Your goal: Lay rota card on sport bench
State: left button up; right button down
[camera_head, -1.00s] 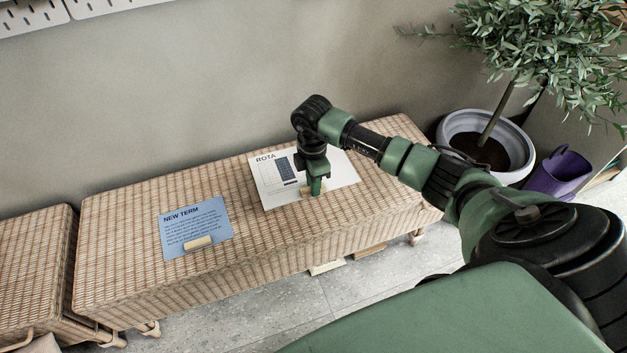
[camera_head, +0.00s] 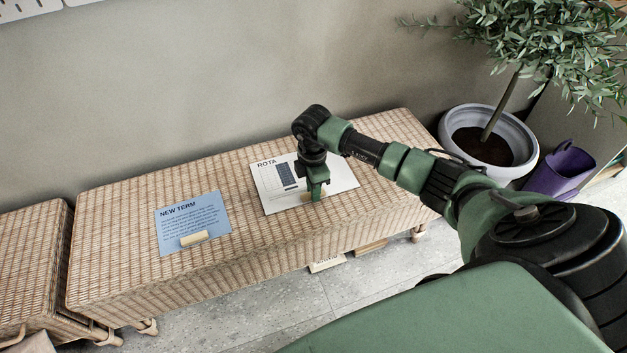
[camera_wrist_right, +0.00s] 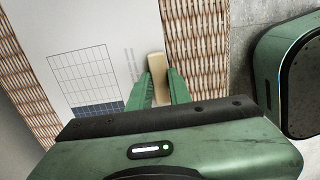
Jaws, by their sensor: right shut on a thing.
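The rota card (camera_head: 336,172) is a white sheet headed ROTA with a dark grid and a small wooden block near its front edge. It lies flat on the long wicker bench (camera_head: 130,280). My right gripper (camera_head: 317,194) points down over the card's front part and hides some of it. In the right wrist view the gripper (camera_wrist_right: 157,84) is shut on the card's wooden block (camera_wrist_right: 156,64), with a green finger on either side. The card (camera_wrist_right: 80,25) shows beside the fingers there. I cannot tell which bench is the sport bench. My left gripper is not in view.
A blue NEW TERM card (camera_head: 205,218) with a wooden block lies left on the same bench. A second wicker bench (camera_head: 35,245) stands at far left. A potted tree (camera_head: 455,119) and purple bucket (camera_head: 562,168) stand right. A partly hidden label (camera_head: 327,263) is below the bench.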

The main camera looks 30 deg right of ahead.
jog(key=c, duration=1.2)
grip_release()
jog(key=shift+c, duration=0.2)
jog(key=shift+r, duration=0.15)
